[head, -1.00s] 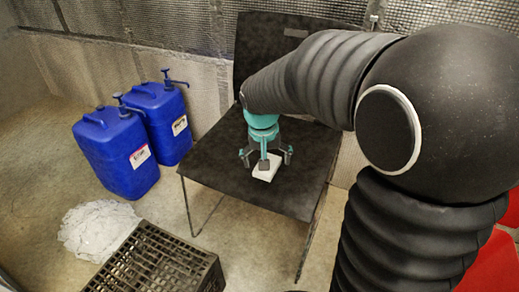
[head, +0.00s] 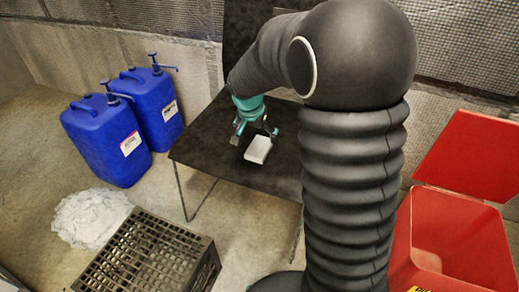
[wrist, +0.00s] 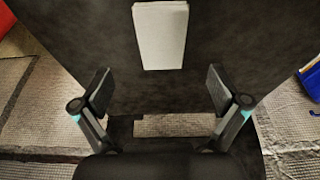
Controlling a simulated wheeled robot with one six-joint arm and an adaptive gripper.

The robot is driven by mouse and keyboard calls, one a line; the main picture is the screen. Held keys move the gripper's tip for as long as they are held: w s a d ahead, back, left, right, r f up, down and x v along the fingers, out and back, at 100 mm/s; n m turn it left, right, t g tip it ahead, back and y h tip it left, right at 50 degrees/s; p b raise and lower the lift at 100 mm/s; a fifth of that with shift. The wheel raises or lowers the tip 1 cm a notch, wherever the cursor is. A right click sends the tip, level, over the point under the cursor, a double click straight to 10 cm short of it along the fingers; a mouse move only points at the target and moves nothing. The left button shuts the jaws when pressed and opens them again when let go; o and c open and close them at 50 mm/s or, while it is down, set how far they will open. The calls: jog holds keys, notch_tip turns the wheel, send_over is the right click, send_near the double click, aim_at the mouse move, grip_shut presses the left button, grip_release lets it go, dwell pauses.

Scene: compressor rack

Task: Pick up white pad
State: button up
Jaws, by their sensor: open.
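The white pad (head: 258,149) is a small pale block lying flat on the black chair seat (head: 205,150). In the wrist view the pad (wrist: 160,36) lies at the top middle, beyond my fingertips and between their lines. My gripper (head: 254,130) is open and empty, just behind the pad in the head view and apart from it. Its two fingers stand wide apart in the wrist view (wrist: 160,90). My arm hides part of the chair seat and its back.
Two blue jugs (head: 105,140) with pumps stand left of the chair. A black crate (head: 150,255) and a crumpled clear plastic heap (head: 90,218) are on the floor at the front left. An open red bin (head: 455,235) stands at the right.

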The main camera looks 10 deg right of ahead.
aim_at(259, 146)
jog(key=shift+x, duration=3.65)
jog(key=shift+w+r, duration=0.1)
jog(key=c, duration=1.1)
jog(key=shift+r, duration=0.1)
notch_tip(259, 146, up, 4)
jog(key=shift+r, duration=0.1)
jog(key=s+d+r, duration=0.2)
jog(key=d, duration=0.1)
jog(key=s+d+r, duration=0.2)
jog(key=d, duration=0.1)
jog(key=s+d+r, duration=0.2)
jog(key=d, duration=0.2)
jog(key=shift+r, duration=0.3)
jog(key=o, duration=0.3)
jog(key=c, duration=0.3)
